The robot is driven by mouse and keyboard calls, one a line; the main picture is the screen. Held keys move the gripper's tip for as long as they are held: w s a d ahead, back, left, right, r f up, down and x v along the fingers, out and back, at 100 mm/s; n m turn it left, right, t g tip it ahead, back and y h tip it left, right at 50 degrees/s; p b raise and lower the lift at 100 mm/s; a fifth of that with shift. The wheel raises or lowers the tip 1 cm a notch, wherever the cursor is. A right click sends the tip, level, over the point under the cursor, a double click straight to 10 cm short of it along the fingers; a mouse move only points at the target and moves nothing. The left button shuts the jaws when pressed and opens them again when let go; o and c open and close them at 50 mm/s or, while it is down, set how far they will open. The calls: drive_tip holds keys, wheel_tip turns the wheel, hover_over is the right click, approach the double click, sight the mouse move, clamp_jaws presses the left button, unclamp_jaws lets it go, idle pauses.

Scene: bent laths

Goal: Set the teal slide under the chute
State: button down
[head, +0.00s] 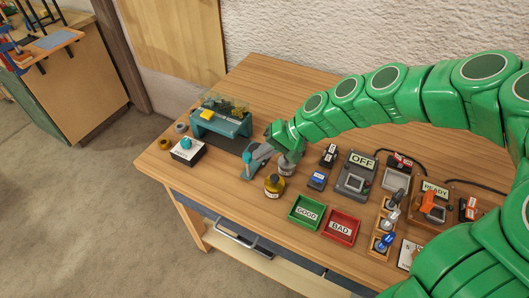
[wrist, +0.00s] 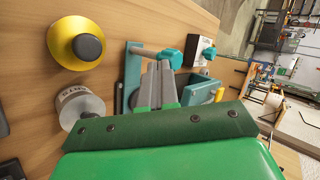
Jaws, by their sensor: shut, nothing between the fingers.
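The teal chute stand (head: 220,124) is at the back left of the bench in the head view, with a dark, cluttered top and a yellow label. A small flat teal piece (head: 248,170), which looks like the slide, lies in front of it to the right. My gripper (head: 252,168) is low beside this piece and partly hides it. In the wrist view my grey fingers (wrist: 157,82) are together and empty. Teal parts (wrist: 132,72) show close on both sides of them, with a grey rod ending in a teal knob (wrist: 171,58). I cannot tell whether the fingers touch the teal.
A white box with a teal knob (head: 187,150) is to the left. Green (head: 306,211) and red (head: 341,227) trays lie towards the front edge.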

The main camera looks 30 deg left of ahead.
drive_tip(key=a, duration=1.1)
drive_tip(key=shift+a, duration=0.3)
drive_tip(key=d+f+v, duration=0.1)
drive_tip(key=f+v, duration=0.1)
drive_tip(key=v, duration=1.1)
drive_tip(key=shift+w+d, duration=0.4)
drive_tip(key=shift+d, duration=0.1)
